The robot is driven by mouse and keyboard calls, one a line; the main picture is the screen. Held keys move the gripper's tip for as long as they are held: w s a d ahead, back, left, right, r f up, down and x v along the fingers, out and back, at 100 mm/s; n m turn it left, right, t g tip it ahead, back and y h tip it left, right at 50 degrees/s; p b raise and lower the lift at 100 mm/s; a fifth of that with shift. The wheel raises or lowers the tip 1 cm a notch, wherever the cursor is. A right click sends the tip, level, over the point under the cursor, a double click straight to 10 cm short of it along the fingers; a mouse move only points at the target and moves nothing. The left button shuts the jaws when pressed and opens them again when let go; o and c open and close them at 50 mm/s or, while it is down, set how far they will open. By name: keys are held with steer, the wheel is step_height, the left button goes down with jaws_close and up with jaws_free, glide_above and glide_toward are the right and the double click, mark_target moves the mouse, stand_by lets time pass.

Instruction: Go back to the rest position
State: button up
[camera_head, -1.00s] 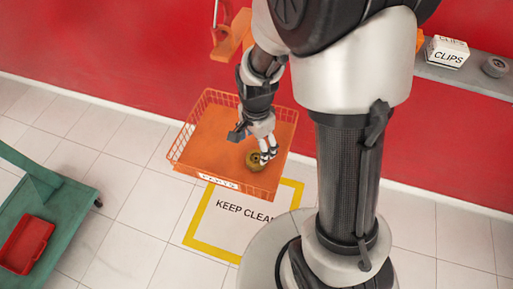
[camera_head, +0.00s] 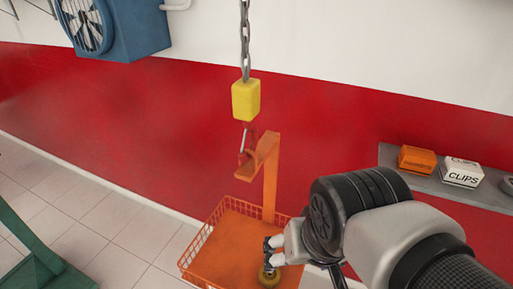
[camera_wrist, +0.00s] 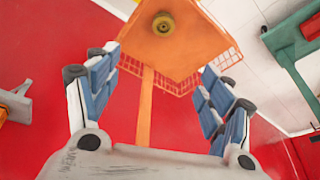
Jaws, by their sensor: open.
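My gripper (camera_head: 271,256) is at the lower middle of the head view, overlapping the right part of the orange basket. The wrist view shows its blue-padded fingers (camera_wrist: 160,62) spread wide with nothing between them. A round brass-coloured part (camera_head: 268,279) lies in the orange wire basket (camera_head: 222,245). In the wrist view the part (camera_wrist: 163,24) sits on the basket floor (camera_wrist: 185,50), beyond the fingertips and apart from them. My arm hides the basket's right side in the head view.
An orange post (camera_head: 270,180) with an arm rises behind the basket. A yellow hoist block (camera_head: 246,100) hangs on a chain above it. A grey shelf (camera_head: 400,178) with an orange box (camera_head: 417,160) and a CLIPS box (camera_head: 463,172) is at right. A green cart (camera_head: 45,265) stands at left.

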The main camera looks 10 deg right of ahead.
steer(key=shift+s+r+n+t, duration=0.15)
steer(key=shift+s+r+n, duration=0.15)
steer(key=shift+s+n, duration=0.3)
steer(key=shift+s+r+n+t, duration=0.15)
steer(key=shift+s+r+n, duration=0.15)
steer(key=shift+s+n, duration=0.3)
